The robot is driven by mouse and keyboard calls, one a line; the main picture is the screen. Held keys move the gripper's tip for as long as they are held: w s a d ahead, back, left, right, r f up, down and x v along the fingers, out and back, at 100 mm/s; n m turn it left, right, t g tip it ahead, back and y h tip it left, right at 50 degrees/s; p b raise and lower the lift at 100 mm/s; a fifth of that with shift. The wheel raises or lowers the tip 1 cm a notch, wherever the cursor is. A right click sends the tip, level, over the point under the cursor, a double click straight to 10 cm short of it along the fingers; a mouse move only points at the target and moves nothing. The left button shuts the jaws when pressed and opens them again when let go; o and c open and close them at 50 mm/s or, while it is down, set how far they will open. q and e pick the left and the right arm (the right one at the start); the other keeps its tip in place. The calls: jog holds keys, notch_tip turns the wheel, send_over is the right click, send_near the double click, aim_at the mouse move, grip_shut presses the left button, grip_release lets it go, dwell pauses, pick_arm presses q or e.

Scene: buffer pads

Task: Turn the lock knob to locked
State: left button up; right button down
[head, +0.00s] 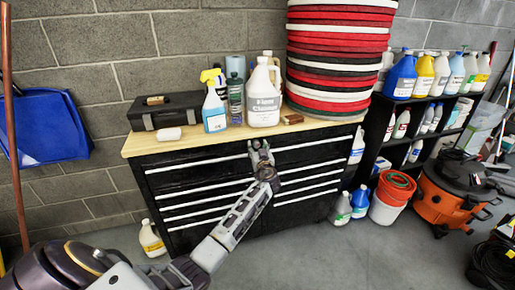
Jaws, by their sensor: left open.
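The black tool cabinet (152,182) with a wooden top (137,147) and several drawers stands against the wall. My left gripper (257,143) is in front of the upper middle of the cabinet, just below the front edge of the top. Its fingers are apart and I see nothing between them. I cannot make out the lock knob; the gripper may cover it, or it is too small to tell. I cannot tell whether the fingers touch the cabinet. My right gripper is not in view.
On the top stand a black case (165,110), a spray bottle (214,110), a white jug (263,97) and a tall stack of red, black and white pads (335,55). A bottle shelf (377,125), buckets (388,208) and an orange vacuum (445,195) are right.

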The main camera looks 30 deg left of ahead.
pick_arm(q)
jog(key=shift+w+a, duration=0.2)
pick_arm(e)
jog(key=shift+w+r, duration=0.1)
pick_arm(q)
jog(key=c, duration=1.1)
jog(key=shift+o, duration=0.2)
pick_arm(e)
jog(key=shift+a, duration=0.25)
